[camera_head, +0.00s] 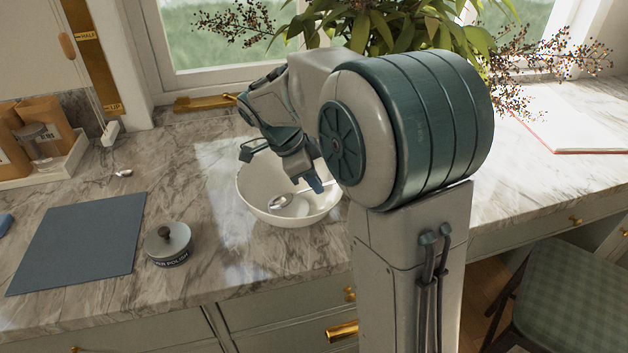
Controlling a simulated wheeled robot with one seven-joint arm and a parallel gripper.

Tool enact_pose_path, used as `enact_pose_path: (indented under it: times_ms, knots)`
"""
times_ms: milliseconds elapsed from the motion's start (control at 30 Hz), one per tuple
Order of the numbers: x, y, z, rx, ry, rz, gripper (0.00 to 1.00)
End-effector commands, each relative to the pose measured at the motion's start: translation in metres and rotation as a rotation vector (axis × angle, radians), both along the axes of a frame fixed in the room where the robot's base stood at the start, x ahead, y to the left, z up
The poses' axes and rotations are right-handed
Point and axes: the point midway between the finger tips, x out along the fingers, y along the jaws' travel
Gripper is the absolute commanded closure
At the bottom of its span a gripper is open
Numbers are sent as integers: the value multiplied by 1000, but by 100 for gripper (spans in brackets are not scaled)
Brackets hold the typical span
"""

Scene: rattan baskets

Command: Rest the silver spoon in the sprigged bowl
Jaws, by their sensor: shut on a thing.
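The bowl (256,211) is white and stands on the marble counter, partly hidden behind my arm. No sprig pattern can be made out from here. The silver spoon (281,201) shows with its rounded head inside the bowl's outline, low over the inner wall; I cannot tell whether it touches the bowl. My gripper (314,186) points down over the right part of the bowl and is shut on the spoon's handle, which is mostly hidden by the fingers.
A blue-grey mat (78,243) and a round polish tin (168,245) lie left of the bowl. A tray (62,166) with boxes and a jar stands far left. A leafy plant (400,25) is behind my arm. An open book (575,120) lies right.

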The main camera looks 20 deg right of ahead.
Motion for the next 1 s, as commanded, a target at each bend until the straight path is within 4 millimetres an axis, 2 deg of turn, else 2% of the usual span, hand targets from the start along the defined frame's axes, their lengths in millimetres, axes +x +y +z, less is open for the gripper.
enact_pose_path:
  times_ms: [33,600,633,700,1000]
  knots:
    - [-1,0,-5,2,7,0,100]
    - [-2,1,-12,4,14,0,100]
    - [-2,1,-13,4,15,-1,87]
    - [-2,1,-12,4,13,0,68]
    - [-1,0,-9,1,8,-2,67]
